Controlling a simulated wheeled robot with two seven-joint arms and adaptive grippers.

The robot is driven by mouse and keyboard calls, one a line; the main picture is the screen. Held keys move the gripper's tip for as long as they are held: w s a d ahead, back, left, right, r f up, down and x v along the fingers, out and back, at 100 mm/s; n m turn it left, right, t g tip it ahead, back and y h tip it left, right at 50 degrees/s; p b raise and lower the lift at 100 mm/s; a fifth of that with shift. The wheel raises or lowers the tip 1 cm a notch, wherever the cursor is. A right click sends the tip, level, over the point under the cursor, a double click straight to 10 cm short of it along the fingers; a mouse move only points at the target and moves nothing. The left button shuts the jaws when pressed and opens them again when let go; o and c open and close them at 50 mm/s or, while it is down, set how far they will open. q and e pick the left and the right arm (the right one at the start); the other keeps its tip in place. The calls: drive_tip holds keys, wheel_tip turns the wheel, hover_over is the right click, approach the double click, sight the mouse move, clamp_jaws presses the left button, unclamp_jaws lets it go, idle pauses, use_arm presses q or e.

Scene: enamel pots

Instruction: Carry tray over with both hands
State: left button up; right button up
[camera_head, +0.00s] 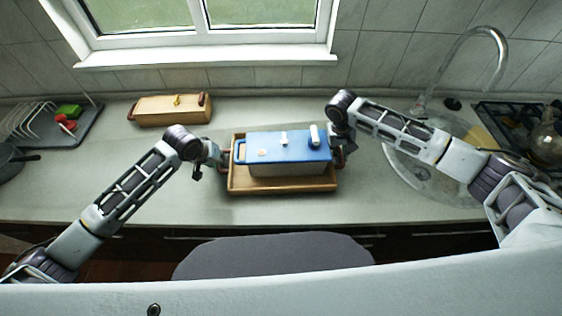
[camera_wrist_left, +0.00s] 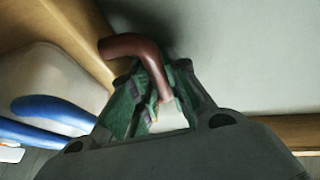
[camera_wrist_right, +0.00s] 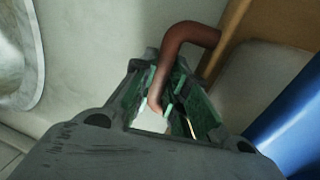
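A wooden tray (camera_head: 283,186) is on the grey counter in front of the window. A pale enamel pot with a blue lid (camera_head: 296,150) stands in the tray. My left gripper (camera_head: 222,163) is at the tray's left end; in the left wrist view its fingers (camera_wrist_left: 160,105) close around a red-brown handle (camera_wrist_left: 135,46). My right gripper (camera_head: 340,155) is at the right end; in the right wrist view its fingers (camera_wrist_right: 165,105) close around the other red-brown handle (camera_wrist_right: 185,35). I cannot tell whether the tray touches the counter.
A wooden box (camera_head: 168,110) stands at the back left. A dish rack (camera_head: 60,125) with red and green items is at the far left. A glass-like round sink (camera_head: 420,175) with a tap (camera_head: 465,50) is on the right. The counter left of the tray is clear.

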use_arm(q)
clamp_jaws()
use_arm(e)
clamp_jaws()
use_arm(q)
drive_tip(key=shift+r, duration=0.1)
use_arm(e)
drive_tip(key=shift+r, duration=0.1)
